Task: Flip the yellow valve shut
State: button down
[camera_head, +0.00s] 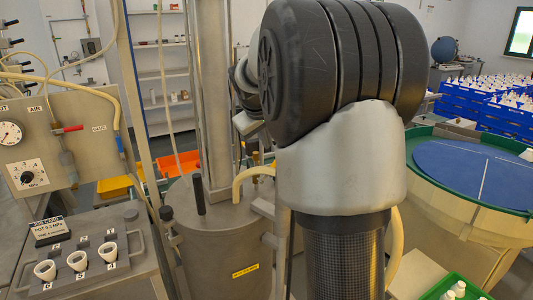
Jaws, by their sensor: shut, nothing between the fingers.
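I cannot make out a yellow valve for certain in the head view. A control panel (30,150) on the left carries a valve with a red handle (68,129) and a small blue-handled part (119,144) at its right edge. A yellow hose (112,85) runs above it. A metal tank (215,250) stands in the middle, with a pale yellow hose (240,182) and a small brass fitting (265,172) on top. My arm covers the centre right and hides what is behind it. My gripper is not visible.
A rack with several white cups (78,261) stands at lower left. A round blue table with a green rim (440,128) is at right, with blue crates (490,110) behind. A green tray (470,285) is at lower right. Shelves (165,60) stand at the back.

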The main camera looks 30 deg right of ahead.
notch_tip(320, 180, up, 3)
jog(key=shift+f, duration=0.1)
dwell(0.4)
jog(key=g+h+p, duration=0.1)
jog(key=g+p, duration=0.1)
jog(key=p, duration=0.2)
send_near(271, 166)
jog(key=w+a, duration=0.1)
jog(key=a, duration=0.1)
jog(key=s+a+r+g+h+p, duration=0.1)
jog(key=a+r+h+p, duration=0.2)
jog(key=a+p, duration=0.1)
jog(key=shift+s+a+r, duration=0.35)
jog(key=shift+s+a, duration=0.05)
jog(key=shift+a, duration=0.45)
jog(key=p+x, duration=0.1)
jog(key=x, duration=1.3)
jog(key=shift+d+r, duration=0.1)
jog(key=shift+d, duration=0.05)
